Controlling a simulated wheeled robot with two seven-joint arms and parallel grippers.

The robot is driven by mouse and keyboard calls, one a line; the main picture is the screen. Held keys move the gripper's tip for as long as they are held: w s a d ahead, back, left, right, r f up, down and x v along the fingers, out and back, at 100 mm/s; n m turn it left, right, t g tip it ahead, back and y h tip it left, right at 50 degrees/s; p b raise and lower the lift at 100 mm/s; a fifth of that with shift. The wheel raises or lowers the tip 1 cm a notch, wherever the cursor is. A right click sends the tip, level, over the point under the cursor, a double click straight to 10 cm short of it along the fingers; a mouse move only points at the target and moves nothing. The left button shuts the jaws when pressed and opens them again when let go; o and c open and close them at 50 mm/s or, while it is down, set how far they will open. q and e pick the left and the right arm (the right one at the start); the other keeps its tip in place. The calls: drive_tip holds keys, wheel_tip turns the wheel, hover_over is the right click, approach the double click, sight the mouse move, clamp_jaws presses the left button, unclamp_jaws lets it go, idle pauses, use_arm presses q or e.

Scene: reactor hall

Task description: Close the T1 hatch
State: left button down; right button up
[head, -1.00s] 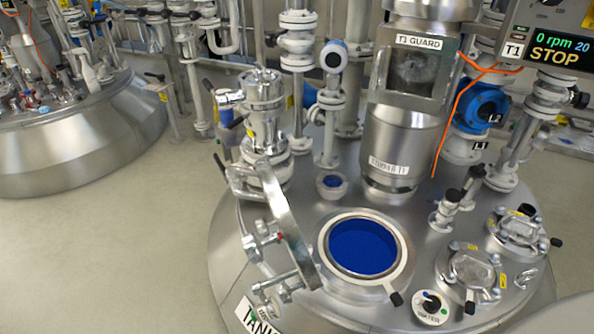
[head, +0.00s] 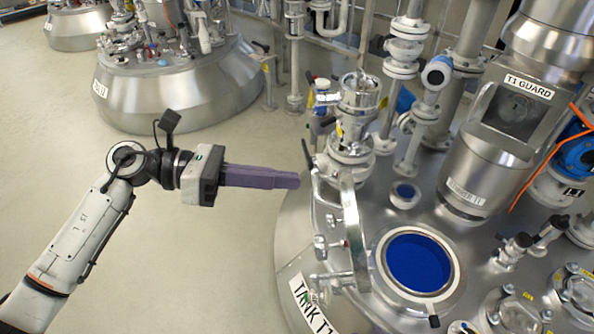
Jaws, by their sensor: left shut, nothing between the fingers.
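The T1 hatch lid (head: 353,230) stands open, upright on edge at the left side of the round hatch opening (head: 419,264). Blue contents show inside the opening's metal rim. Clamp bolts stick out from the lid's left face, and a handle is at its top left. The lid is on the steel tank T1 (head: 291,235). My left gripper (head: 298,181) is shut and empty, its purple fingers pointing right, left of the lid and apart from it in the picture. My right gripper is not in view.
A metal valve fitting (head: 352,115) rises just behind the lid. The T1 guard column (head: 500,120) stands behind right of the opening. A black-tipped lever (head: 433,319) sits at the opening's front. Another tank (head: 175,85) is at the back left. Floor between is clear.

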use_arm(q)
drive_tip(key=w+a+m+y+p, duration=0.2)
drive_tip(key=w+a+m+y, duration=0.15)
drive_tip(key=a+y, duration=0.35)
drive_tip(key=d+f+h, duration=0.1)
drive_tip(key=d+f, duration=0.5)
drive_tip(key=d, duration=0.3)
drive_tip(key=shift+d+f+m+g+p, duration=0.2)
drive_tip(key=shift+d+m+g+p, duration=0.2)
drive_tip(key=shift+m, duration=0.05)
drive_tip(key=shift+s, duration=0.1)
